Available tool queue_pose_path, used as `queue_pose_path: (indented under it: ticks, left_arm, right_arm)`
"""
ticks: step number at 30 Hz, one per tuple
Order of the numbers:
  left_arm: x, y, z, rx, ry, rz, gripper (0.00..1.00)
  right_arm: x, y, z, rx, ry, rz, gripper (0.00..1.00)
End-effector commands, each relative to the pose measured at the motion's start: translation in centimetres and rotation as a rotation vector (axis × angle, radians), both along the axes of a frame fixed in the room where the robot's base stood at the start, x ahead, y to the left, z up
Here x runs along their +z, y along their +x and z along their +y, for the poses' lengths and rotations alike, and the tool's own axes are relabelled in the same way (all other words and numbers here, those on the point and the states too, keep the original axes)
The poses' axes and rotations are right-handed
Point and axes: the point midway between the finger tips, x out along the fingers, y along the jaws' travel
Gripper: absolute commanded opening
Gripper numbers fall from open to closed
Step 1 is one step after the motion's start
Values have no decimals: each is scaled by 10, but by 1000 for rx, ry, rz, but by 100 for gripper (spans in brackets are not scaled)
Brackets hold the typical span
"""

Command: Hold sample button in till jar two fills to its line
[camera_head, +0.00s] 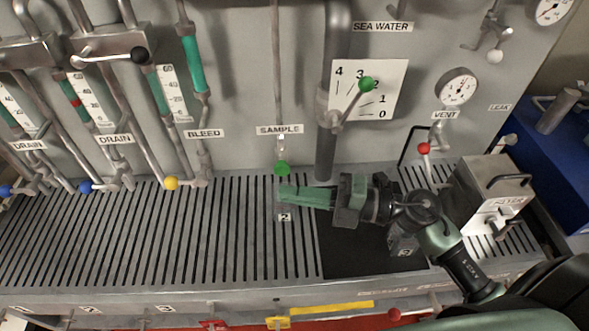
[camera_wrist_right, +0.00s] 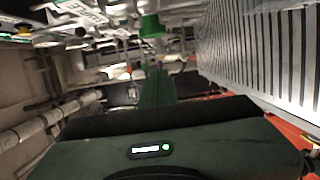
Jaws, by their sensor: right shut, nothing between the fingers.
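The SAMPLE label (camera_head: 280,130) is on the grey panel. Below it, a green button (camera_head: 282,168) sits at the end of the sample fitting; a green cylinder, likely the same button, shows in the wrist view (camera_wrist_right: 151,27). My right gripper (camera_head: 283,193) is shut and empty, reaching in from the right with its tips just below the button in the picture. Whether they touch it I cannot tell. A plate marked 2 (camera_head: 285,217) is on the slatted tray below the tips. I cannot make out a jar or fill line there. My left gripper is out of view.
The slatted tray (camera_head: 130,240) runs along the panel foot, mostly clear, with a dark mat (camera_head: 345,262) below my right arm. A metal box (camera_head: 490,195) stands at the right. Blue (camera_head: 85,187), yellow (camera_head: 171,183) and red (camera_head: 424,148) knobs stick out nearby.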

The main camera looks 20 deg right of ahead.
Motion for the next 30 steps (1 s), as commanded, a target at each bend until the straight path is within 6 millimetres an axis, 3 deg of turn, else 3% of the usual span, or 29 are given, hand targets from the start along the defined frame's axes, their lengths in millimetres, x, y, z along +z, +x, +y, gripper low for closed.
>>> queue_pose_path:
  ticks: [3,7,21,30]
  left_arm:
    - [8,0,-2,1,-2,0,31]
    - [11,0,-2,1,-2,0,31]
    - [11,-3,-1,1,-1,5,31]
    - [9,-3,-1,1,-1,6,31]
  right_arm:
    - [3,21,-8,-4,0,-1,0]
    - [1,32,-12,-3,-1,1,0]
    - [-1,38,-14,-2,-1,0,0]
    - [0,55,-19,-5,-1,-1,0]
